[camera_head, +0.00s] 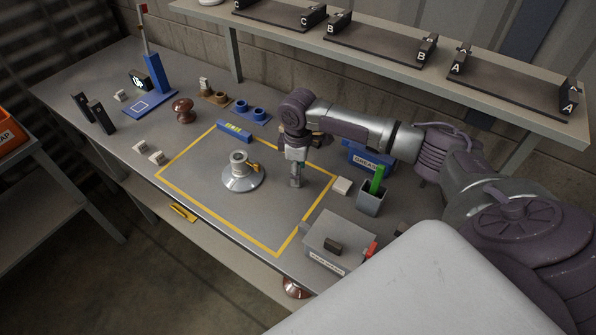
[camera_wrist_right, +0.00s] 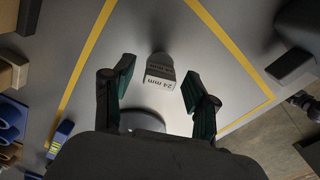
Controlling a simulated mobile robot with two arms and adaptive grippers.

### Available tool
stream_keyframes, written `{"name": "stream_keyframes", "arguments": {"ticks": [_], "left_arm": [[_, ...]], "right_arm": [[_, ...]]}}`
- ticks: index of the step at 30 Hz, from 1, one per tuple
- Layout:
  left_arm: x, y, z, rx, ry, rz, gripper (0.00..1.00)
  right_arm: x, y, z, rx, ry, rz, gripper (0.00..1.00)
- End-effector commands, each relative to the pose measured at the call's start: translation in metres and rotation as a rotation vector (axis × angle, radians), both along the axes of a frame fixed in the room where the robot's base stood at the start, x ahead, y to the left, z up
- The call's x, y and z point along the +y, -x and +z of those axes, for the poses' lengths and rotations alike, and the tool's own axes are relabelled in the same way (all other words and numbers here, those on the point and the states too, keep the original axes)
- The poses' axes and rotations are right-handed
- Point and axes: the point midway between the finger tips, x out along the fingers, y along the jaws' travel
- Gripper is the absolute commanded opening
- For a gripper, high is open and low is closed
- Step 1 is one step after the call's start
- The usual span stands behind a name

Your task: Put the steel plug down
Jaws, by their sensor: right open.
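The steel plug (camera_head: 295,182) is a small grey piece standing on the grey table inside the yellow outline, just below my right gripper (camera_head: 297,160). In the right wrist view, the steel plug (camera_wrist_right: 160,66) shows a face printed "24 mm". My right gripper (camera_wrist_right: 157,84) is open there, with one dark green-padded finger on each side of the plug and visible gaps between. A round silver base with an upright collar (camera_head: 241,180) stands left of the plug, apart from it. My left gripper is not in view.
The yellow outline (camera_head: 219,225) has bare table at its front. A white block (camera_head: 342,187), a grey cup (camera_head: 370,200) with a green item and a grey box (camera_head: 337,238) stand to the right. A blue bar (camera_head: 234,131) lies at the back. A shelf (camera_head: 400,77) overhangs behind.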

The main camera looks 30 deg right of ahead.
Motion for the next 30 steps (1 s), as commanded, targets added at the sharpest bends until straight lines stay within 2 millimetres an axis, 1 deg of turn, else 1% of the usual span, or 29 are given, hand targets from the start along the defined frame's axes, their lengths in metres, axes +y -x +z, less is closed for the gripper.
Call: {"name": "stream_keyframes", "arguments": {"ticks": [5, 9, 12, 15, 18, 21, 30], "left_arm": [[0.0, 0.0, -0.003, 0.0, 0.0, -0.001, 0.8], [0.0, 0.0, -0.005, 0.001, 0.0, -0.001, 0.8], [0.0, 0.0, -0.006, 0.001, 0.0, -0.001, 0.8], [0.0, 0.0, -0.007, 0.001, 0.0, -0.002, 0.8], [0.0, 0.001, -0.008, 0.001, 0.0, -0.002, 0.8], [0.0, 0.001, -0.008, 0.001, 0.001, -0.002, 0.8], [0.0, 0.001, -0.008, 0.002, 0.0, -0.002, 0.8]], "right_arm": [[0.0, -0.002, 0.033, -0.007, 0.0, 0.002, 0.58], [0.0, -0.002, 0.064, -0.006, -0.001, 0.0, 0.58], [0.0, -0.001, 0.084, -0.005, -0.001, 0.001, 0.58], [0.0, -0.001, 0.1, -0.005, -0.001, 0.0, 0.58], [0.0, -0.001, 0.11, -0.002, -0.001, 0.0, 0.58], [0.0, 0.0, 0.115, -0.001, -0.001, -0.001, 0.58], [0.0, 0.0, 0.116, -0.001, -0.001, 0.0, 0.58]]}}
